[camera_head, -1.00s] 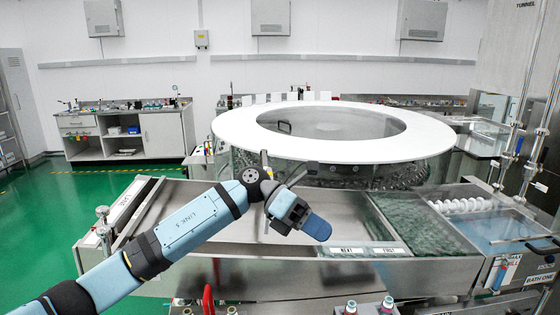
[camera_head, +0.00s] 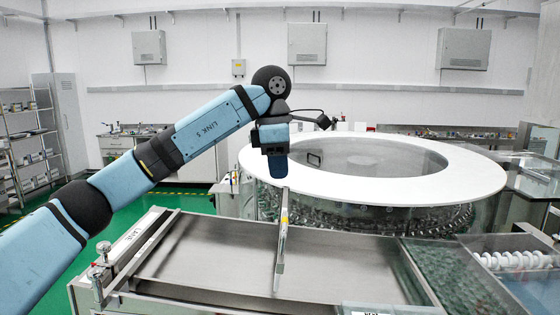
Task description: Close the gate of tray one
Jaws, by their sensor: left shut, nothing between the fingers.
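A long, shallow metal tray (camera_head: 205,262) lies in the foreground, with a label on its left rim. A thin upright metal piece (camera_head: 281,245), which looks like the gate, stands across the tray from back to front. Its far end is narrow and carries a small yellow mark. My left gripper (camera_head: 277,172) is shut and empty, with its dark blue fingers pointing down just behind and above that far end. I cannot tell whether they touch it. My right gripper is out of view.
A large round washer with a white ring top (camera_head: 400,187) stands behind the tray. A glass-covered section (camera_head: 455,275) and a white coil (camera_head: 512,261) are at the right. A wire shelf (camera_head: 25,150) stands at the far left.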

